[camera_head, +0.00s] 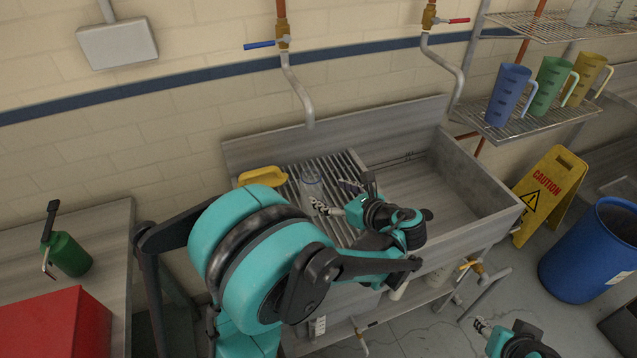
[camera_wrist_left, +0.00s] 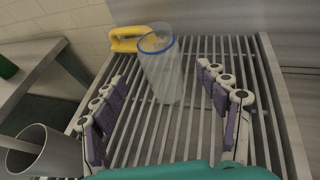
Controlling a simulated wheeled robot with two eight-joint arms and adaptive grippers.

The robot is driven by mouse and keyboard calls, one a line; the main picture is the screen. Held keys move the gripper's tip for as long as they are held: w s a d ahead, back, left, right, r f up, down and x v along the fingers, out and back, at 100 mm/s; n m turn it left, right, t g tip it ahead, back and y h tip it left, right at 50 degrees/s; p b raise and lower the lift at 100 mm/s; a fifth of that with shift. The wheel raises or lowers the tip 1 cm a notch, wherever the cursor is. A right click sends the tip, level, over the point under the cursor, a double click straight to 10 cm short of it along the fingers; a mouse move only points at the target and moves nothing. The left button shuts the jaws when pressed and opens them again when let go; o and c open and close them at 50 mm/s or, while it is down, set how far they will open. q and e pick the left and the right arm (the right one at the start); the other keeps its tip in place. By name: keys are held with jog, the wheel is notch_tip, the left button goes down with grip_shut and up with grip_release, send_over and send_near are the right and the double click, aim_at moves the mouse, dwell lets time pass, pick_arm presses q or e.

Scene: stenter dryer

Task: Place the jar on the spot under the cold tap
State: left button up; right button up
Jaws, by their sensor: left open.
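A clear jar with a blue rim (camera_head: 312,183) stands on the slatted drainer (camera_head: 338,165) at the left part of the steel sink. It also shows in the left wrist view (camera_wrist_left: 163,75), upright between and ahead of the spread fingers. My left gripper (camera_head: 338,198) is open and empty, close to the jar, with a finger on either side of its line in the wrist view (camera_wrist_left: 162,108). The cold tap with a blue lever (camera_head: 283,42) is on the wall, its spout (camera_head: 308,118) ending above the drainer's back. My right gripper (camera_head: 484,327) shows partly at lower right.
A yellow handled item (camera_head: 262,176) lies behind the jar to its left. A red-levered tap (camera_head: 430,18) hangs over the empty basin (camera_head: 425,195). Blue, green and yellow jugs (camera_head: 508,95) stand on a wire shelf. A caution sign (camera_head: 540,195) and blue barrel (camera_head: 595,250) stand right.

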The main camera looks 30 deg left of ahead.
pick_arm(q)
jog(key=s+d+n+t+h, duration=0.1)
jog(key=s+d+n+h, duration=0.3)
jog(key=n, duration=0.7)
jog(key=s+d+n+h, duration=0.3)
jog(key=s+n+h, duration=0.5)
jog(key=s+n, duration=0.3)
jog(key=shift+s+d+t+h, duration=0.3)
jog(key=shift+s+d+t, duration=0.1)
